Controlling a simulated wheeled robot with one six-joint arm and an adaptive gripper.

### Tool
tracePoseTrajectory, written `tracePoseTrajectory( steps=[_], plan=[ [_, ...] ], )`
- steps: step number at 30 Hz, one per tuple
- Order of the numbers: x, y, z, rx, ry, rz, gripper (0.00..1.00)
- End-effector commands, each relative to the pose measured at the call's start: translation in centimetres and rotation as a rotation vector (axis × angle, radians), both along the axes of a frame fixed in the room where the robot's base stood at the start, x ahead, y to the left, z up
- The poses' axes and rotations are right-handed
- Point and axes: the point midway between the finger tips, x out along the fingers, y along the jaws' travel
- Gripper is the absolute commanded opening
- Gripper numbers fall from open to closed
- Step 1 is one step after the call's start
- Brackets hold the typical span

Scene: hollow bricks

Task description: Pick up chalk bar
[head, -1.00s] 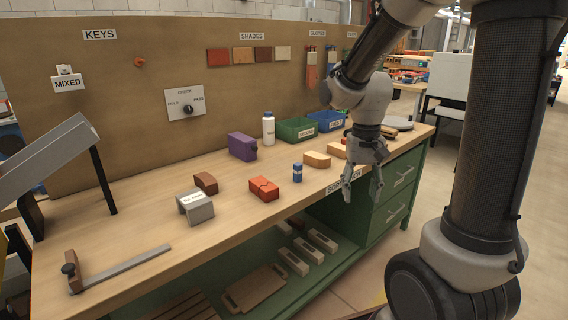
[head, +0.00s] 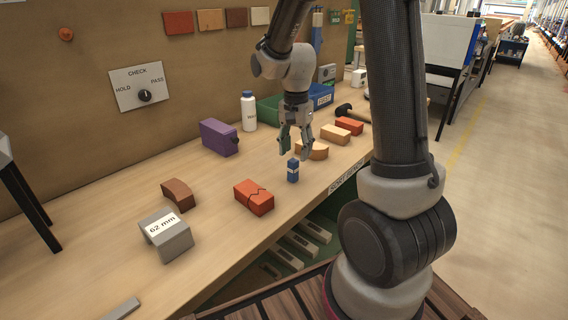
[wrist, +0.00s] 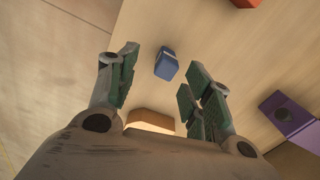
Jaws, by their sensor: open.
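The likely chalk bar is a small blue block with a pale band (head: 293,171), standing upright on the workbench near its front edge. It also shows in the wrist view (wrist: 166,66), ahead of and between the fingertips. My gripper (head: 296,153) is open, pointing down just above and behind the block in the head view. In the wrist view both green-padded fingers (wrist: 160,75) are spread apart with nothing between them. I cannot tell the exact gap to the block.
A cracked red brick (head: 254,197) lies to the left and a curved tan brick (head: 312,149) close behind the gripper. A purple block (head: 219,137), a white bottle (head: 249,112) and a grey "62 mm" gauge (head: 166,236) stand on the bench. Bare bench surrounds the blue block.

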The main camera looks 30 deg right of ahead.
Motion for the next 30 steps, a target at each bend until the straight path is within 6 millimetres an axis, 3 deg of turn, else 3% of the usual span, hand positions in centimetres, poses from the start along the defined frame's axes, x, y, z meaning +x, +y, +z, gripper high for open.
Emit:
tracePoseTrajectory(
  steps=[13,30],
  plan=[
    [0.7,0.0,-0.4,-0.003,-0.026,-0.2,0.5],
    [0.6,0.0,-7.6,-0.002,-0.027,-0.203,0.5]
  ],
)
